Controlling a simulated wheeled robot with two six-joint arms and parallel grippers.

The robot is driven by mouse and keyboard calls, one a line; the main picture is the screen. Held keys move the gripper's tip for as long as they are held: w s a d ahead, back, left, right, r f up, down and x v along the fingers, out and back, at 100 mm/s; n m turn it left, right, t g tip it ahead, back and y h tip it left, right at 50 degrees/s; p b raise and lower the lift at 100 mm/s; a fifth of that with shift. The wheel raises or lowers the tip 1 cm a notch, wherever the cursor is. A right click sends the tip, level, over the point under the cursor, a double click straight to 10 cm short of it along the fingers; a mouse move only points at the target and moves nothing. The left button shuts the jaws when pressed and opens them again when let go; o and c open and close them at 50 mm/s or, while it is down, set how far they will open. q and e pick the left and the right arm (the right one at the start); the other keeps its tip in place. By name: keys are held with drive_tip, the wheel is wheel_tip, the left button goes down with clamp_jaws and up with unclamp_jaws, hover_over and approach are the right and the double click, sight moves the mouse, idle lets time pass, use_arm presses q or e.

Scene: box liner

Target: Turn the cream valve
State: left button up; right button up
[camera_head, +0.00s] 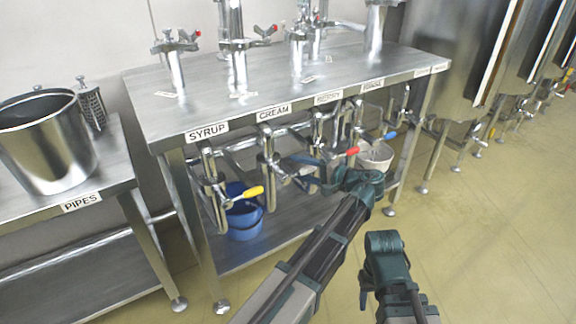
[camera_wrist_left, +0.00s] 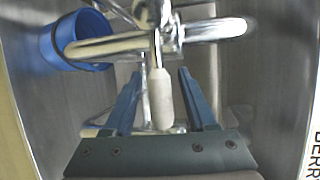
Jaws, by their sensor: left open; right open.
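The cream valve (camera_head: 268,158) is a metal pipe fitting below the table edge, under the CREAM label (camera_head: 274,112). In the left wrist view its pale lever handle (camera_wrist_left: 160,98) points down the picture, between my left gripper's (camera_wrist_left: 157,95) two blue-green fingers. The fingers are open, with a gap visible on both sides of the handle. In the head view my left gripper (camera_head: 302,172) reaches in from the right of the valve, and partly hides the handle. My right gripper (camera_head: 378,278) is away from the valves, over the floor; its fingertips are hard to make out.
The syrup valve with a yellow handle (camera_head: 248,193) is close on the left. A red-handled valve (camera_head: 347,152) and a blue-handled one (camera_head: 388,136) are to the right. A blue bucket (camera_head: 243,220) stands on the lower shelf.

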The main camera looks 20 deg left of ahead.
use_arm(q)
clamp_jaws()
idle(0.3)
idle(1.2)
